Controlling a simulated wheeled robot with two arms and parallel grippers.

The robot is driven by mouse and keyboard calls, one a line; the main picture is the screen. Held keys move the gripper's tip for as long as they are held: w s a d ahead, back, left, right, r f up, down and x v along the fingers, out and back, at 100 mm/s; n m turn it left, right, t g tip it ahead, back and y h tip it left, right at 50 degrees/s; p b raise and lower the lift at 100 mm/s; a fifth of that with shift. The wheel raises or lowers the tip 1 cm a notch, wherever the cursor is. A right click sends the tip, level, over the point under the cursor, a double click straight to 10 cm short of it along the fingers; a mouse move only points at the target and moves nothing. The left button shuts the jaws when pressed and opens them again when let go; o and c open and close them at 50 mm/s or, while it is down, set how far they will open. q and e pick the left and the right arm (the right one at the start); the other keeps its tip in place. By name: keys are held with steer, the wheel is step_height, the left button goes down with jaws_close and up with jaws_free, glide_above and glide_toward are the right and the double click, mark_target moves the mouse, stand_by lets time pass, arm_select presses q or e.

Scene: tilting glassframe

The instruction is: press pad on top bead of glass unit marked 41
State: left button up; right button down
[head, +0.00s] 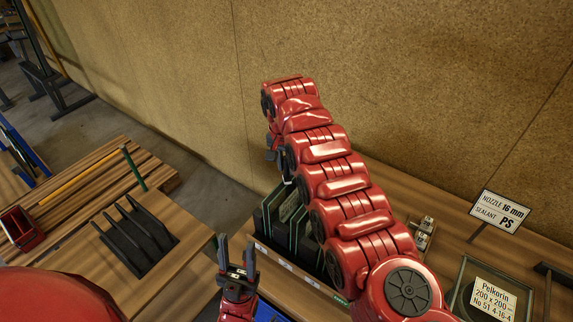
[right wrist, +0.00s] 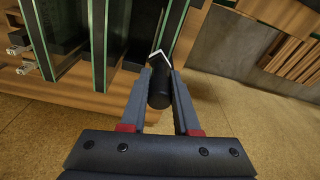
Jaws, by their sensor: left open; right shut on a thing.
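My right gripper (right wrist: 160,75) is shut on a black cylindrical handle (right wrist: 159,90) with a thin white angled piece at its far end; I take this to be the pad tool. In the head view my right gripper (head: 274,150) is mostly hidden behind its own red arm, above the rack. Several dark-edged glass units stand upright in the rack, one nearer (head: 268,222) and others partly behind my arm. In the right wrist view the green glass edges (right wrist: 99,45) stand beside the tool. Contact cannot be told. No mark 41 is readable. My left gripper (head: 237,258) is open and empty, left of the rack.
A slotted black holder (head: 135,238) stands on the left wooden bench. A red bin (head: 20,228) is further left. A sign (head: 499,211) reads nozzle 16 mm, sealant PS. A Pelkorin label (head: 495,297) lies at right. The chipboard wall (head: 400,80) stands close behind the rack.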

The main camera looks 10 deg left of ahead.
steer(key=shift+r+p, duration=0.5)
steer(key=shift+r, duration=0.45)
step_height(320, 180, up, 5)
steer(key=p, duration=0.4)
steer(key=shift+r+p, duration=0.1)
steer(key=shift+p, duration=0.2)
